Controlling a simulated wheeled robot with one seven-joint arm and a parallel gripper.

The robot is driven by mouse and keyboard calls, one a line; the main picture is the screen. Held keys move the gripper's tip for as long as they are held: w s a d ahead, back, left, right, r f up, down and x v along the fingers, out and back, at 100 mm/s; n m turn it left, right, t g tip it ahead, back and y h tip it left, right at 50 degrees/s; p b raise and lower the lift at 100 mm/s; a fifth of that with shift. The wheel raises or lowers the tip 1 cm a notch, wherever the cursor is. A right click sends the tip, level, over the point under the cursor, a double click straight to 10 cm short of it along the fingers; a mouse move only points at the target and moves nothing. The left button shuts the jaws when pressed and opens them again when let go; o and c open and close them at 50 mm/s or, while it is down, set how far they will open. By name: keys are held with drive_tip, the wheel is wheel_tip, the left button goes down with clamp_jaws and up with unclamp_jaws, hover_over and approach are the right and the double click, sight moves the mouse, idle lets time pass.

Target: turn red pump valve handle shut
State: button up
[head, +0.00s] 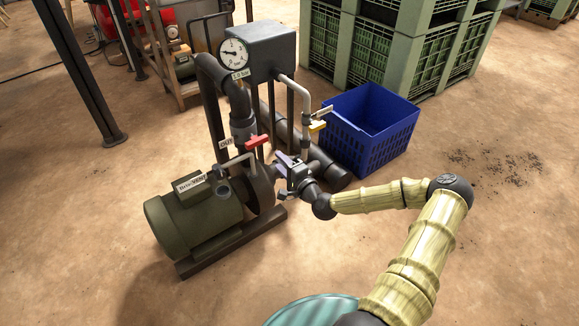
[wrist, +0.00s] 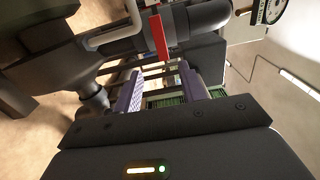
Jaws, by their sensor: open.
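The red valve handle (head: 257,141) sits on the grey valve body of the pump's upright pipe in the head view, beside a small label. In the wrist view the red handle (wrist: 159,36) stands upright in the picture, just beyond the jaws and near their middle. My gripper (head: 285,161) is open, with purple finger pads, just right of and a little below the handle in the head view. In the wrist view its fingers (wrist: 163,88) are apart with no handle between them. Whether a finger touches the handle cannot be told.
A green pump motor (head: 195,215) stands at lower left of the handle. A yellow handle (head: 317,126) sits on a thinner pipe to the right. A grey box with a gauge (head: 234,52) is above. A blue crate (head: 372,128) stands behind; open floor lies right.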

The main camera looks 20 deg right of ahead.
drive_tip(key=shift+p+v, duration=0.3)
drive_tip(key=shift+v, duration=1.6)
drive_tip(key=shift+a, duration=0.1)
drive_tip(key=s+a+f+n+g+p, duration=0.2)
drive_tip(key=s+a+f+n+g, duration=0.1)
drive_tip(key=s+a+n+g, duration=0.7)
drive_tip(key=s+d+r+n+g+h+p, duration=0.25)
drive_tip(key=s+r, duration=0.45)
drive_tip(key=r, duration=0.4)
drive_tip(key=s+d+r+n+g+h+p, duration=0.1)
drive_tip(key=s+r+n+g+h, duration=0.15)
drive_tip(key=s+r, duration=0.65)
wheel_tip(320, 180, up, 39)
drive_tip(key=w+p, duration=0.2)
drive_tip(key=p, duration=3.6)
drive_tip(key=shift+d+h, duration=0.25)
drive_tip(key=shift+h, duration=0.05)
